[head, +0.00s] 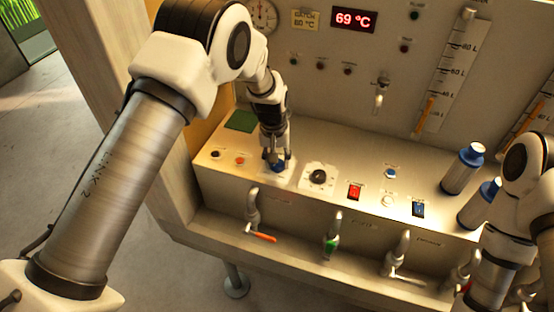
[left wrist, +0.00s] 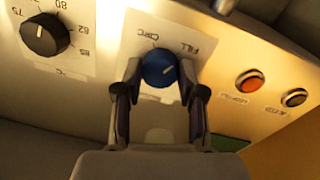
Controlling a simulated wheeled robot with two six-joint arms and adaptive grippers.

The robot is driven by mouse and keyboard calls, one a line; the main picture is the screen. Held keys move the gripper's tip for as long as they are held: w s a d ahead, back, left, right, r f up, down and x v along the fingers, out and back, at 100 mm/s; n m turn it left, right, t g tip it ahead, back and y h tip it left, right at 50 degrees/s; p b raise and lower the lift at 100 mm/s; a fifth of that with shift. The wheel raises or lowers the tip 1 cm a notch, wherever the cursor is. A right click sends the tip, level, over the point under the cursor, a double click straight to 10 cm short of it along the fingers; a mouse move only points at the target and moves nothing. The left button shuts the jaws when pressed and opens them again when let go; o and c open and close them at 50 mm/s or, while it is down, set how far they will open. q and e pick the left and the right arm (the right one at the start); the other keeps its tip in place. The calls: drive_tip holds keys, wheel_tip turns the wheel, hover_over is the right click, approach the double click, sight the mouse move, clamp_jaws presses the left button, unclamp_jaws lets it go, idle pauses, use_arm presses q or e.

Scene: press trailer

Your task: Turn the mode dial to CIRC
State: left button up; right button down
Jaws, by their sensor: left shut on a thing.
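The mode dial is a round blue knob (left wrist: 160,68) on a white plate with the labels FILL and CIRC, seen upside down in the left wrist view. A pale pointer line on it slants up and right, towards the FILL side in that view. In the head view the dial (head: 278,167) is partly hidden under my left gripper (head: 277,160). My left gripper (left wrist: 158,92) points down at the panel, with its fingers on either side of the dial and shut on it. My right gripper is not in view; only part of my right arm shows at the right edge.
A black temperature dial (head: 318,177) is close to the right of the mode dial. An orange button (head: 239,160) and a black button (head: 215,154) are to its left. A red switch (head: 355,191) and blue-capped bottles (head: 463,168) stand further right. Valve handles (head: 254,208) line the front.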

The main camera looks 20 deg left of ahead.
sight(275, 165)
use_arm(q)
drive_tip(key=n, duration=0.6)
drive_tip(key=shift+s+f+n, duration=0.1)
drive_tip(key=shift+f+n, duration=0.05)
drive_tip(key=shift+n, duration=0.25)
drive_tip(key=n, duration=0.5)
drive_tip(key=shift+d+n+y, duration=0.1)
drive_tip(key=shift+n+y, duration=0.2)
drive_tip(key=shift+n, duration=0.1)
drive_tip(key=shift+s+f, duration=0.1)
drive_tip(key=o, duration=1)
drive_tip(key=shift+o, duration=0.7)
drive_tip(key=shift+w+t, duration=0.2)
drive_tip(key=shift+t, duration=0.1)
wheel_tip(275, 165, up, 12)
drive_tip(key=shift+s+a, duration=0.2)
drive_tip(key=shift+s, duration=0.15)
